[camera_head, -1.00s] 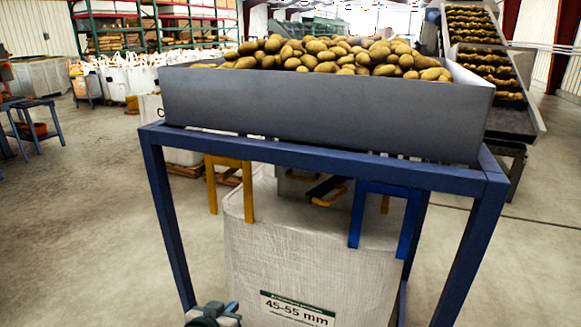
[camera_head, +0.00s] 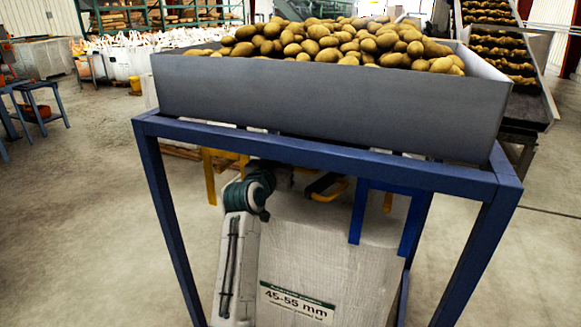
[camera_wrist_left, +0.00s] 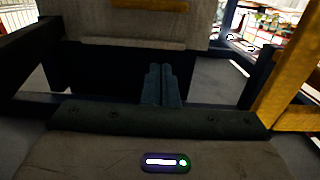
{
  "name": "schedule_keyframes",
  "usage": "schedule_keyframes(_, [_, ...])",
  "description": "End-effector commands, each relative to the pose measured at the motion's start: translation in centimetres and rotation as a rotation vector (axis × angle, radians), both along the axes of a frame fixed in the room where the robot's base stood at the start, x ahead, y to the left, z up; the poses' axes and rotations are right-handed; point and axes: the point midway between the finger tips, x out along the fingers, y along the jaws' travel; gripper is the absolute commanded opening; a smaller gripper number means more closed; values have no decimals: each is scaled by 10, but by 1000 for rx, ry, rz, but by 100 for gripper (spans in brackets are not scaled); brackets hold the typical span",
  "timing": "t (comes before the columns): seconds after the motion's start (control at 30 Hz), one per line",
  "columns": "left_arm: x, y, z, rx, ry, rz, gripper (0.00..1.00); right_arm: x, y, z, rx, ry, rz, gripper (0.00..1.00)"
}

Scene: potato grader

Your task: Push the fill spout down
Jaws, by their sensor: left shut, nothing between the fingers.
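The fill spout seems to be the grey part under the hopper; its black and yellow handle (camera_head: 326,187) shows in the head view above the bag, and the rest is largely hidden. In the left wrist view a grey panel (camera_wrist_left: 125,30) with a yellow bar along its top spans the upper part, probably the same spout. My left gripper (camera_wrist_left: 162,70) is shut and empty, its fingers pointing at the dark gap below that panel. I cannot tell whether they touch anything. In the head view my left wrist is beside the handle, with the fingertips hidden. My right gripper is not in view.
A grey hopper (camera_head: 320,108) full of potatoes sits on a blue frame (camera_head: 330,158). A white bag (camera_head: 320,255) labelled 45-55 mm stands beneath. A yellow post (camera_wrist_left: 290,75) stands right of my fingers.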

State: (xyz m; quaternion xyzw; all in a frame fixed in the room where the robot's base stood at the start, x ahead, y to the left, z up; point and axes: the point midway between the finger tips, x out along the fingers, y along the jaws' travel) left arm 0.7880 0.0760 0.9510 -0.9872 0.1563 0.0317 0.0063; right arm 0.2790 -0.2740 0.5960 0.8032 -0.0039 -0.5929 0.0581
Motion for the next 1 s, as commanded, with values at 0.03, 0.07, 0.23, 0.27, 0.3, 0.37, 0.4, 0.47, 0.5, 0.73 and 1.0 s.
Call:
schedule_keyframes(0.03, [10, -3, 0, 2, 2, -1, 0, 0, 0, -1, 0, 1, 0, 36])
schedule_keyframes(0.07, [16, -5, 0, 1, 1, 0, 0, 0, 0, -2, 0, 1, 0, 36])
schedule_keyframes(0.23, [44, -14, -2, 1, 1, 0, 0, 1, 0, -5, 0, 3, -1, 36])
schedule_keyframes(0.27, [48, -15, -3, 2, 2, 0, 0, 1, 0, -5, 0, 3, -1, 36])
schedule_keyframes(0.3, [49, -15, -12, 1, 5, 0, 0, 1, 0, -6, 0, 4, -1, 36])
schedule_keyframes(0.37, [50, -16, -22, 2, 5, 1, 0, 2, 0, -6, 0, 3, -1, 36])
schedule_keyframes(0.4, [51, -16, -27, 1, 4, 2, 0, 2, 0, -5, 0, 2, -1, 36])
schedule_keyframes(0.47, [52, -16, -33, 0, 3, 1, 0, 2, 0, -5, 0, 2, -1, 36])
schedule_keyframes(0.5, [52, -16, -36, 0, 3, 1, 0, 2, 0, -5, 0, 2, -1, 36])
schedule_keyframes(0.73, [53, -17, -43, 1, 1, 2, 0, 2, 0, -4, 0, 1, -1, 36])
schedule_keyframes(1.0, [53, -15, -45, 0, 1, 2, 0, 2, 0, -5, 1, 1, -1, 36])
